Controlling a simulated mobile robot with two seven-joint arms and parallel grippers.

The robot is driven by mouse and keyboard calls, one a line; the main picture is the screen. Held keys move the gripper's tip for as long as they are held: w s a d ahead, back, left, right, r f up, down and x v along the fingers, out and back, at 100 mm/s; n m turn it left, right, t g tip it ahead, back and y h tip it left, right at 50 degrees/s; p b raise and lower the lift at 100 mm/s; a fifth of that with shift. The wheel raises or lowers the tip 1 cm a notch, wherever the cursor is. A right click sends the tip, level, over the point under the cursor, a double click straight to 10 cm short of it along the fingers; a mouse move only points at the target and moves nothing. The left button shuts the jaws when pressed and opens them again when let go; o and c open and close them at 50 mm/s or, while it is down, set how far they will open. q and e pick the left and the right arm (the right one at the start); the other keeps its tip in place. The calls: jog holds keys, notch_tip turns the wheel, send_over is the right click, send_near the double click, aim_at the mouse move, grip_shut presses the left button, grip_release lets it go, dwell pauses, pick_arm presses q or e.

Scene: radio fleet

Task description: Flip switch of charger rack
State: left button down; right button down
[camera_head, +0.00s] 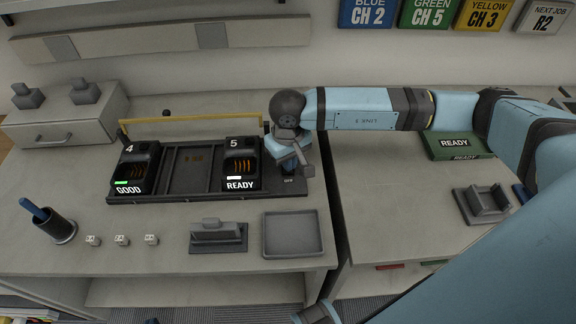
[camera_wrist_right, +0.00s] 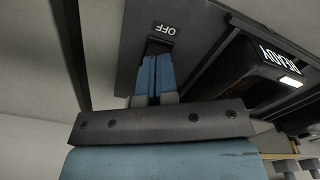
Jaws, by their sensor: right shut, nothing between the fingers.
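The charger rack (camera_head: 187,172) is a dark frame on the left table, with chargers in its left and right bays and a bare middle bay. My right gripper (camera_head: 291,172) is at the rack's right end, pointing down. In the right wrist view, its blue fingers (camera_wrist_right: 153,68) are shut with nothing between them. Their tips are at the dark switch (camera_wrist_right: 157,47), just beside the OFF label (camera_wrist_right: 164,29). The fingers partly cover the switch, and I cannot tell whether they touch it. In the head view the gripper hides the switch.
Charger 4 (camera_head: 136,166) reads GOOD and charger 5 (camera_head: 241,164) reads READY; charger 5 is close to my right gripper. A yellow bar (camera_head: 190,127) runs behind the rack. A grey tray (camera_head: 292,235), a holder (camera_head: 218,234) and a pen cup (camera_head: 58,228) stand in front.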

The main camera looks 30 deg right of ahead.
dwell(0.5)
jog(key=shift+f+b, duration=0.45)
jog(key=shift+f+b, duration=0.45)
jog(key=shift+f, duration=0.05)
dwell(0.3)
jog(key=shift+f+b, duration=0.35)
jog(key=shift+b, duration=0.05)
jog(key=shift+r+p, duration=0.7)
jog(key=shift+r, duration=0.9)
jog(key=shift+r+p, duration=0.6)
jog(key=shift+r, duration=1.35)
